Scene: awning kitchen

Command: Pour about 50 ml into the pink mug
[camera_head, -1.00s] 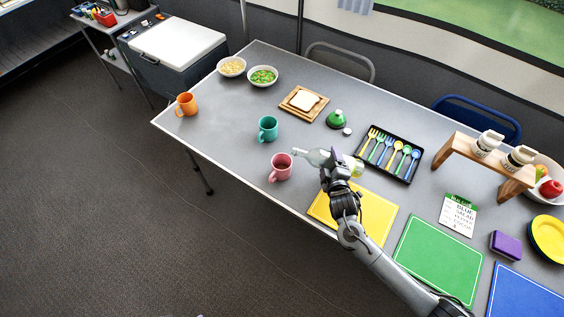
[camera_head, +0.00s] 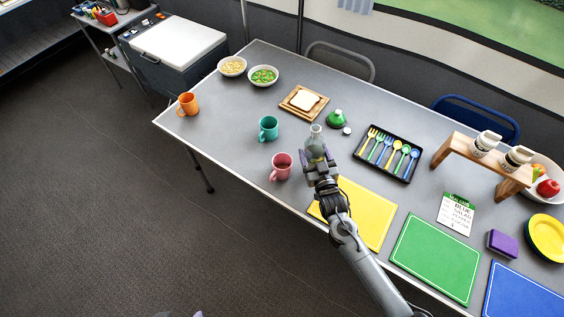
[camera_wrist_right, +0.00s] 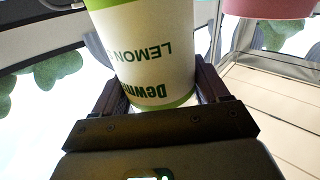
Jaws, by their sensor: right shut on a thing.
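The pink mug (camera_head: 281,168) stands upright near the table's front edge; part of it also shows at the top right of the right wrist view (camera_wrist_right: 268,6). My right gripper (camera_head: 317,163) is just to the right of it, shut on a clear bottle (camera_head: 315,141) with its neck up. In the right wrist view the bottle's white and green label (camera_wrist_right: 150,60), reading "LEMON", sits between the fingers. The bottle looks roughly upright; the liquid inside is hard to see.
A teal mug (camera_head: 268,128) and an orange mug (camera_head: 188,104) stand to the left. A yellow mat (camera_head: 368,217) lies under the right arm.

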